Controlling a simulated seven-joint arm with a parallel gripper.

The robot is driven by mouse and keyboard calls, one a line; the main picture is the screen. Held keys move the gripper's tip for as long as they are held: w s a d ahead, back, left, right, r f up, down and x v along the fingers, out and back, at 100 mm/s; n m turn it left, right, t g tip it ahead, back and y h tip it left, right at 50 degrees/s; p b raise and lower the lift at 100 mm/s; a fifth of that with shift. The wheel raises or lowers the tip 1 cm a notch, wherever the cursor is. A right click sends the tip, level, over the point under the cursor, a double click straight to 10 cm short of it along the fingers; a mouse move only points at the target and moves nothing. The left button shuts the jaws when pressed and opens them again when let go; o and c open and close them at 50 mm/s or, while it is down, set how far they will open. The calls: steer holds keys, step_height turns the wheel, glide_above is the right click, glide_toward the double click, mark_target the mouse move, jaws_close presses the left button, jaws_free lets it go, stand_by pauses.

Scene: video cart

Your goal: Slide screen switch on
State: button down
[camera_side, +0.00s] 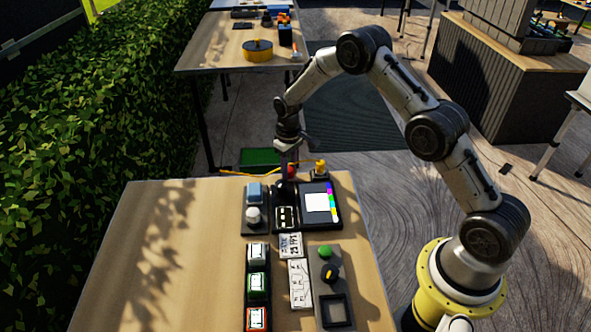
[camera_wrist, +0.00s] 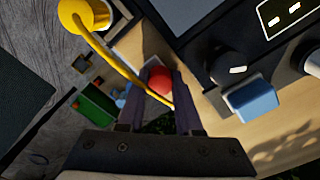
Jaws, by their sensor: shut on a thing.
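My gripper (camera_side: 288,172) points down at the far edge of the cart top, behind the dark control panel. In the wrist view its two dark fingers (camera_wrist: 163,88) are close around a red rounded piece (camera_wrist: 160,80). The red piece also shows in the side view (camera_side: 292,170), partly hidden by the fingers. The screen (camera_side: 317,202) has a white area and a strip of colours; its dark edge shows in the wrist view (camera_wrist: 190,10). Left of it is a dark panel with white marks (camera_side: 286,217) and a dark knob (camera_side: 285,190). I cannot tell which part is the screen switch.
A yellow plug (camera_side: 320,166) stands right of my gripper, and its yellow cable (camera_wrist: 118,66) runs close by the fingers. A blue button (camera_side: 254,191) and a pale knob (camera_side: 253,215) are on the left. The left of the wooden top (camera_side: 165,255) is clear.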

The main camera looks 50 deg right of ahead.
steer(key=c, duration=0.9)
jaws_free()
steer(key=shift+o, duration=0.2)
step_height(320, 180, up, 14)
steer(key=shift+w+a+r, duration=0.1)
steer(key=shift+a, duration=0.05)
